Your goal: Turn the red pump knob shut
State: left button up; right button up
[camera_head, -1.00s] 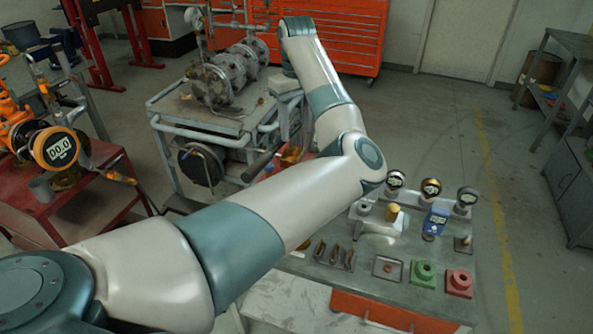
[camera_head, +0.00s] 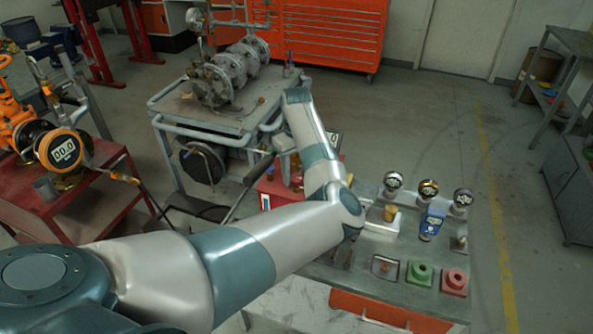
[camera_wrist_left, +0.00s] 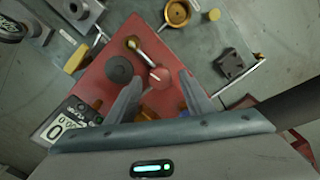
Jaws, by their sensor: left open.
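The red pump box (camera_wrist_left: 92,88) fills the middle of the left wrist view, and part of it shows in the head view (camera_head: 266,196). On it, the round red knob (camera_wrist_left: 159,77) has a pale rod running toward it from a brass fitting. A dark round cap (camera_wrist_left: 118,68) sits left of the knob. My left gripper (camera_wrist_left: 160,86) is open and empty, its fingers on either side of the knob in the picture; contact cannot be told. In the head view my left gripper (camera_head: 288,163) points down over the box, partly hidden. My right gripper is not in view.
A digital display (camera_wrist_left: 68,125) is at the box's left. The workbench (camera_head: 325,272) holds gauges, a blue meter (camera_head: 431,223), a green block (camera_head: 419,273) and a red block (camera_head: 454,282). A grey pump cart (camera_head: 165,108) stands behind.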

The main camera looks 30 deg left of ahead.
pick_arm(q)
jog(key=shift+f, duration=0.3)
jog(key=shift+c, duration=0.2)
jog(key=c, duration=1)
